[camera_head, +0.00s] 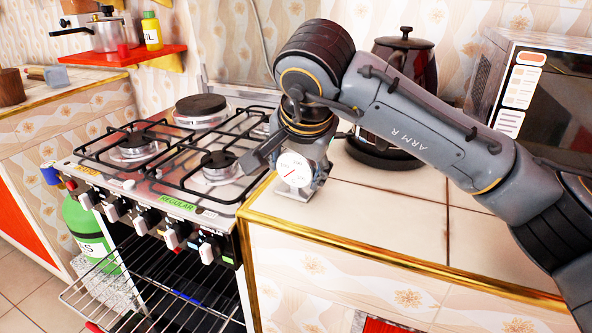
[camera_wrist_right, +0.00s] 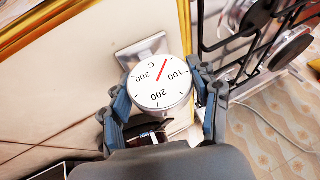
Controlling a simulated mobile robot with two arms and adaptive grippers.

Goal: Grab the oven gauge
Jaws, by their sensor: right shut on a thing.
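The oven gauge (camera_head: 294,168) is a round white dial with a red needle on a square metal base. It is at the left front corner of the tiled counter, close to the stove (camera_head: 190,170). My right gripper (camera_head: 300,178) reaches down over it and is shut on it. In the right wrist view the dial (camera_wrist_right: 161,84) shows numbers, a "C" and the red needle, between the two blue-padded fingers of the gripper (camera_wrist_right: 162,98). The square base (camera_wrist_right: 140,50) shows beyond the dial, over or on the counter; contact is unclear. My left gripper is not in view.
A dark kettle (camera_head: 405,60) stands on the counter behind my right arm, partly hidden by it. A microwave (camera_head: 540,90) is at the right. The stove's open oven rack (camera_head: 150,290) juts out below. The front counter tiles (camera_head: 400,220) are clear.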

